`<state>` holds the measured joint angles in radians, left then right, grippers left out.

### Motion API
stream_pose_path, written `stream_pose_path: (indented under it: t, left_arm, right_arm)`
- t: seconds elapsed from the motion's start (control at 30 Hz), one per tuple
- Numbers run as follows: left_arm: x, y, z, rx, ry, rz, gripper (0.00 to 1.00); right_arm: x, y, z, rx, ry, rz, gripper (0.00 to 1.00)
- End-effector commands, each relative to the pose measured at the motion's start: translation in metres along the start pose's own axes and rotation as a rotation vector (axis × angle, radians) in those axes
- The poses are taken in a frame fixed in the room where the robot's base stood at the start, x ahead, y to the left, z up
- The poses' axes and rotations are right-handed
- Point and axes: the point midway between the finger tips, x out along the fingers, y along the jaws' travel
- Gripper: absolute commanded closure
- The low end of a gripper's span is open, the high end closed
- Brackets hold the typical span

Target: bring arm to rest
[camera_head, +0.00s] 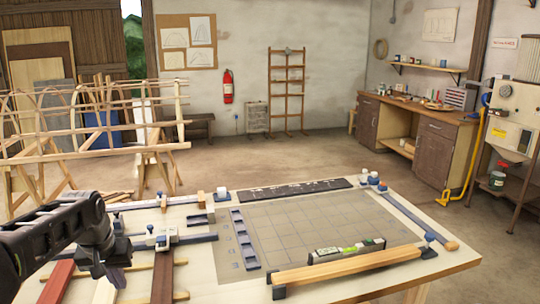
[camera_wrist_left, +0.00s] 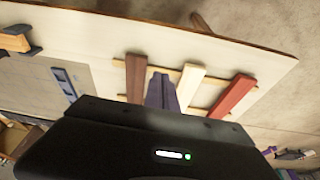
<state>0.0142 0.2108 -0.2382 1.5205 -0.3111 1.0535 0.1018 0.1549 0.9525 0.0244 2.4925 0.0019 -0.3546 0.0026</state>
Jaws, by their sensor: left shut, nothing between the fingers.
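My left arm comes in from the left in the head view. Its gripper (camera_head: 113,275) is shut and empty, pointing down over the left end of the workbench (camera_head: 330,210). It is above or close to the laths there; the exact gap cannot be told. In the left wrist view the shut fingers (camera_wrist_left: 160,92) show between a dark brown lath (camera_wrist_left: 136,78) and a pale lath (camera_wrist_left: 190,85). A red lath (camera_wrist_left: 235,95) lies beyond the pale one. My right gripper is in neither view.
On the bench are a gridded mat (camera_head: 290,225), a spirit level (camera_head: 345,250), a long wooden bar (camera_head: 350,266) in end holders, a blue slotted strip (camera_head: 244,240) and clamps (camera_head: 168,239). A wooden frame (camera_head: 90,130) stands behind left. Open floor (camera_head: 270,160) lies behind the bench.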

Motion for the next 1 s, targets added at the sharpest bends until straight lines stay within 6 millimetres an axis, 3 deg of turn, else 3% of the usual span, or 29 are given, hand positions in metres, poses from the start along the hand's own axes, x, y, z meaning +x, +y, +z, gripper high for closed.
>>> stream_pose_path:
  t: [0.27, 0.47, 0.57, 0.67, 0.8, 0.9, 1.0]
  left_arm:
    - [0.072, 0.044, 0.022, 0.061, -0.034, 0.055, 1.00]
    - [0.145, 0.092, 0.064, 0.106, -0.074, 0.123, 1.00]
    - [0.192, 0.123, 0.106, 0.127, -0.107, 0.171, 1.00]
    - [0.234, 0.154, 0.160, 0.138, -0.145, 0.223, 1.00]
    - [0.281, 0.192, 0.258, 0.132, -0.207, 0.292, 1.00]
    - [0.296, 0.211, 0.331, 0.117, -0.250, 0.329, 1.00]
    - [0.298, 0.221, 0.391, 0.098, -0.284, 0.350, 1.00]
  right_arm:
    - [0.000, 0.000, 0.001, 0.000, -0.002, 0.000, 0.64]
    - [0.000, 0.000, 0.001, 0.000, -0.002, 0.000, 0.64]
    - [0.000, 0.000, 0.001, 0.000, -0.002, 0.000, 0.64]
    - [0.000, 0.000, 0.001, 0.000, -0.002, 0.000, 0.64]
    - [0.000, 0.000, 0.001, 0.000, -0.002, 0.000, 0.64]
    - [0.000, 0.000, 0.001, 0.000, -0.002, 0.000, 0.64]
    - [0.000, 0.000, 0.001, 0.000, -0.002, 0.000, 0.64]
